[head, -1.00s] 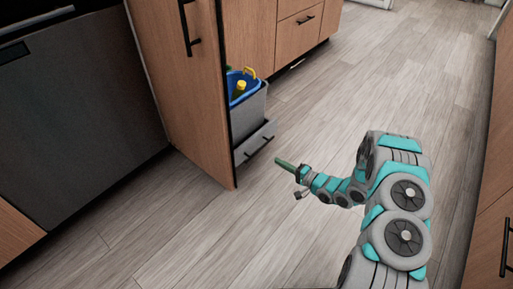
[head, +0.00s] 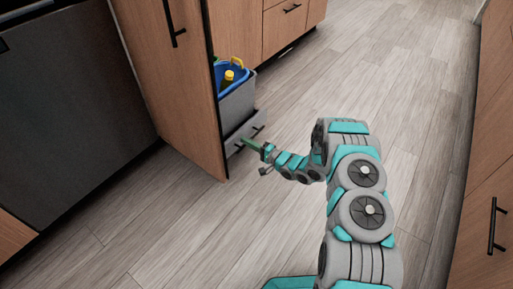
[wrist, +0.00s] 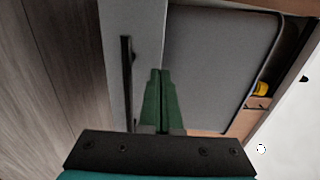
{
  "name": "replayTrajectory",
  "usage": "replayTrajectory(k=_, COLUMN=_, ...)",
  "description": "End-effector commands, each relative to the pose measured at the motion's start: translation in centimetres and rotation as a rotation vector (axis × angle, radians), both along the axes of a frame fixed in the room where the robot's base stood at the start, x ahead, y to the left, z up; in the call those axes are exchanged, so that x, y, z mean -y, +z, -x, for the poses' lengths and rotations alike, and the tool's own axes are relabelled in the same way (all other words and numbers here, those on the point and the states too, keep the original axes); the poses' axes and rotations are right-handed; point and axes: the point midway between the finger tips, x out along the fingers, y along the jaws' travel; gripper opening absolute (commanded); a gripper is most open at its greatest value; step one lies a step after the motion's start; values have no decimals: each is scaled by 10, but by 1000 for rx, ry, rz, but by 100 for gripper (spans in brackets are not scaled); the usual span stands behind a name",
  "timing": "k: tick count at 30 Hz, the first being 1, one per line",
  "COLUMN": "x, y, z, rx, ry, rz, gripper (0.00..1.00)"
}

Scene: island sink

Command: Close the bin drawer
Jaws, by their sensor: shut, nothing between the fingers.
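The bin drawer stands pulled out, with its tall wooden front panel (head: 175,95) jutting past the cabinets. Behind the panel is a grey bin (head: 237,103) with blue and yellow items in it. My gripper (head: 242,144) is at the low grey front, just right of the wooden panel.
A dark appliance (head: 65,110) stands left of the wooden panel. More wooden drawers (head: 290,22) are behind the bin. A wooden cabinet (head: 490,200) lines the right edge. The plank floor (head: 420,110) between the rows is clear.

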Motion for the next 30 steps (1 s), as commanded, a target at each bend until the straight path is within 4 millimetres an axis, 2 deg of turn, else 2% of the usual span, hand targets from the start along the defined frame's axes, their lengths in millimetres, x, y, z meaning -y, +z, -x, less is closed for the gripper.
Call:
replayTrajectory(k=3, x=-11, y=0, z=-8, rx=2, ry=2, rz=0, gripper=0)
replayTrajectory(k=9, x=-18, y=0, z=-15, rx=1, ry=-1, rz=2, gripper=0)
replayTrajectory(k=23, x=-20, y=0, z=-15, rx=0, ry=0, rz=1, gripper=0)
replayTrajectory(k=30, x=-39, y=0, z=-15, rx=0, ry=3, rz=1, gripper=0)
